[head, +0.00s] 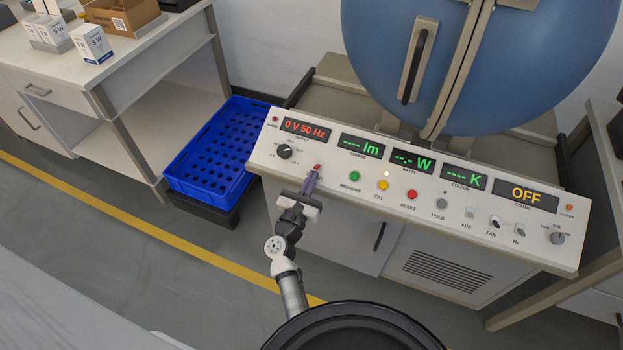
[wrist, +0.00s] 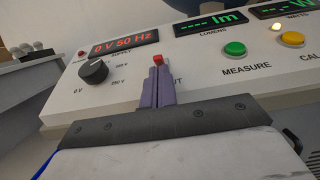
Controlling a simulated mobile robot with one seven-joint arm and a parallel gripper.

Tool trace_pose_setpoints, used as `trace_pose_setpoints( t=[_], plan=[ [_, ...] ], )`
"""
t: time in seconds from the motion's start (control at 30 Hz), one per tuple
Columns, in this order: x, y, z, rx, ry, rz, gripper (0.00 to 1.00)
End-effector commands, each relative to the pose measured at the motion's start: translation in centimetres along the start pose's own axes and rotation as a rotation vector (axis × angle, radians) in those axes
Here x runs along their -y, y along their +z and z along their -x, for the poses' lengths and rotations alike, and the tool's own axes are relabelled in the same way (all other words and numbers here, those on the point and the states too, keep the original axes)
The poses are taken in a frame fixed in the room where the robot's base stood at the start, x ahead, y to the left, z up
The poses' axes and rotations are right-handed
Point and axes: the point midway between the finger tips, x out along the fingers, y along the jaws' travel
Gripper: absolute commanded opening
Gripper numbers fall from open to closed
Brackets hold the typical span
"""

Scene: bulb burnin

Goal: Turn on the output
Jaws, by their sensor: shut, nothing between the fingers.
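The white control panel (head: 400,195) has a small red output switch (head: 318,167) left of the green MEASURE button. In the wrist view the red cap of the output switch (wrist: 158,60) shows just beyond my fingertips. Its label is mostly hidden, with only "UT" readable. My gripper (head: 310,183) is shut and empty, its purple fingers (wrist: 158,85) together and pointing at the switch. The fingertips are at or very near the red cap; I cannot tell whether they touch. The supply display (wrist: 124,43) reads 0 V 50 Hz, and the status display (head: 526,194) reads OFF.
A black voltage knob (head: 285,151) is left of the switch. The green button (head: 355,176), yellow button (head: 383,185) and red RESET button (head: 412,194) are to the right. A blue sphere (head: 400,50) rises behind. A blue crate (head: 210,160) stands left of the console.

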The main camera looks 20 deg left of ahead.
Motion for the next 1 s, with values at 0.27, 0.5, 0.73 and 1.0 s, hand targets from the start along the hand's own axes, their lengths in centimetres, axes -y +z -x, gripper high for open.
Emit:
trace_pose_setpoints(
  t=[0.27, 0.5, 0.73, 1.0],
  plan=[
    [0.1, 0.2, -0.1, 0.001, -0.001, 0.000, 0.00],
    [0.0, 0.4, -0.1, 0.000, 0.000, 0.000, 0.00],
    [0.1, 0.7, -0.2, 0.001, -0.002, -0.001, 0.00],
    [0.1, 1.7, -0.6, 0.001, -0.002, 0.000, 0.00]
  ],
)
